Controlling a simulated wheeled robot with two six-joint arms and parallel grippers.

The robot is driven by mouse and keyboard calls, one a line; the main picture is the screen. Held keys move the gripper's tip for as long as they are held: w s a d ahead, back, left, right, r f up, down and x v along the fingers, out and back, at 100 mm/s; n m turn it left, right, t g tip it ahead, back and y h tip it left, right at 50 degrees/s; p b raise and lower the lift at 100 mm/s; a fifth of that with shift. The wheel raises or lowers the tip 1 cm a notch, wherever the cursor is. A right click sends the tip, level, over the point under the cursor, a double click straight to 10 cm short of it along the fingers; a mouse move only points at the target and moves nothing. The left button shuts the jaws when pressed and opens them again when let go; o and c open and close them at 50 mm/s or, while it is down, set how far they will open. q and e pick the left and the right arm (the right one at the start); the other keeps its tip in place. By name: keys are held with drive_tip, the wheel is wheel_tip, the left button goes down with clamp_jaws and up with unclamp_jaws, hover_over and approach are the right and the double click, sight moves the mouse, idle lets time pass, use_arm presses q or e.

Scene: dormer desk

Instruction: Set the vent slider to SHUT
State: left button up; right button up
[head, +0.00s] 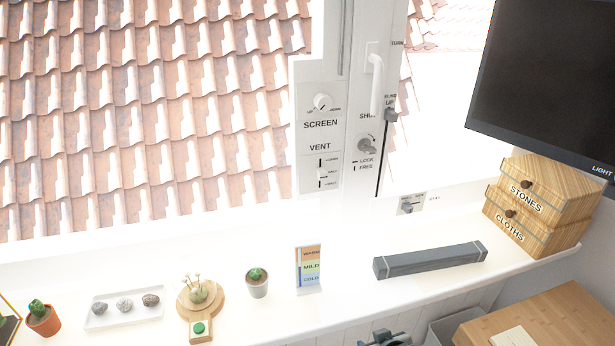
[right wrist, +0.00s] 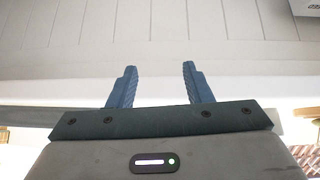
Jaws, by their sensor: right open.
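The vent slider (head: 322,174) is on the white window frame under the word VENT, a small pale knob on a dark upright slot. Small labels beside the slot seem to read OPEN at the top, HALF in the middle and SHUT at the bottom. The knob looks level with the middle label. My right gripper (right wrist: 157,78) is open and empty in the right wrist view, facing white panelling. A dark gripper part, which seems to be my right one, shows at the bottom edge of the head view (head: 385,339), well below the slider. My left gripper is not in view.
The screen dial (head: 322,102), window handle (head: 376,85) and lock knob (head: 367,145) are near the slider. On the sill (head: 355,309) stand a cactus pot (head: 257,288), a colour card (head: 309,267), a grey bar (head: 430,261) and wooden boxes (head: 535,208). A monitor (head: 550,80) hangs at right.

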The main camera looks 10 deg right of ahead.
drive_tip(key=w+a+r+t, duration=0.2)
drive_tip(key=w+r+t, duration=0.3)
drive_tip(key=w+r, duration=0.9)
drive_tip(key=t, duration=0.5)
approach(324, 175)
drive_tip(key=shift+y, duration=0.4)
drive_tip(key=w+p, duration=0.3)
drive_tip(key=w, duration=0.4)
drive_tip(key=shift+w+r, duration=0.2)
drive_tip(key=shift+w, duration=0.2)
drive_tip(key=shift+w+f+p, duration=0.1)
drive_tip(key=shift+w+p, duration=0.25)
drive_tip(key=shift+w, duration=0.5)
